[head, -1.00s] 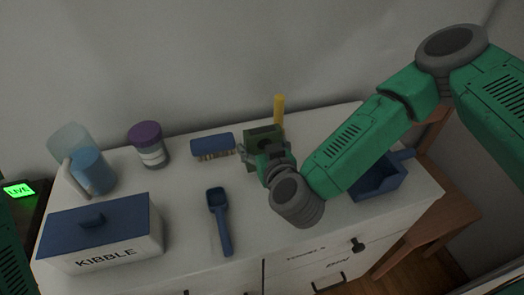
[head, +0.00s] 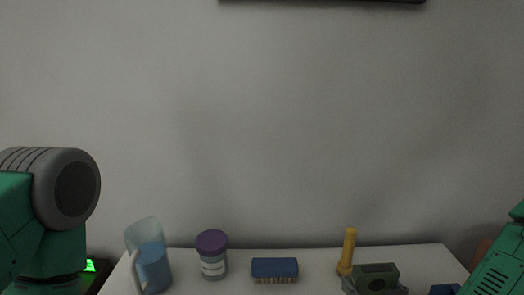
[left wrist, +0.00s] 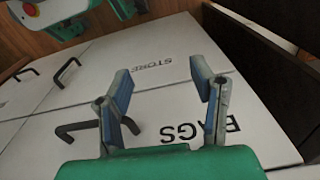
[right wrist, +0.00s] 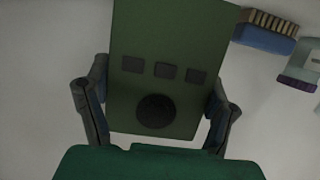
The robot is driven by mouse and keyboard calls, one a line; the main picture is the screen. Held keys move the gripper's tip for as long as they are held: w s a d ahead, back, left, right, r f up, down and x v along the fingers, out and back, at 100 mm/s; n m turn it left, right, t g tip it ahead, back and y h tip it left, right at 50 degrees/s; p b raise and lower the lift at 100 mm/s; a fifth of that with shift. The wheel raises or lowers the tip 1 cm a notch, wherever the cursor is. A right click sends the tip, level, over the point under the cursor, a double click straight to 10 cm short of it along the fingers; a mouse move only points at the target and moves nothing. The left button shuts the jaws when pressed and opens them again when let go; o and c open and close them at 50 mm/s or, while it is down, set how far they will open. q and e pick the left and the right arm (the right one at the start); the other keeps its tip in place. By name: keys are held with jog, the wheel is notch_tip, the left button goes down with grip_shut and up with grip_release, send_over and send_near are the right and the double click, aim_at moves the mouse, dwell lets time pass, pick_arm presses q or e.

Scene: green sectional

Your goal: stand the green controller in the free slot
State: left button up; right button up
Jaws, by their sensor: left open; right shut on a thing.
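The green controller (head: 376,278) is at the bottom of the head view, over the back right of the white top, beside a yellow upright thing. In the right wrist view its dark green face (right wrist: 155,35) shows a row of three dark buttons and a round dark knob. My right gripper (right wrist: 155,98) is shut on the controller, one finger at each side. My left gripper (left wrist: 165,90) is open and empty in front of white cabinet fronts. I cannot make out the free slot in any view.
The white top (head: 320,262) carries a measuring jug (head: 150,260), a purple-lidded jar (head: 212,255), a blue brush (head: 275,269) and the yellow thing (head: 347,252). A blue thing (head: 445,289) is at right. Labelled cabinet fronts (left wrist: 150,60) have dark handles.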

jog(key=shift+s+d+f, duration=0.15)
jog(key=shift+d, duration=0.2)
jog(key=shift+a, duration=0.1)
jog(key=w+a+r+p, duration=0.2)
jog(key=a+r, duration=0.3)
jog(key=a, duration=0.3)
jog(key=shift+w+a+r, duration=0.35)
jog(key=shift+w, duration=0.4)
notch_tip(320, 180, down, 10)
jog(key=shift+r, duration=0.15)
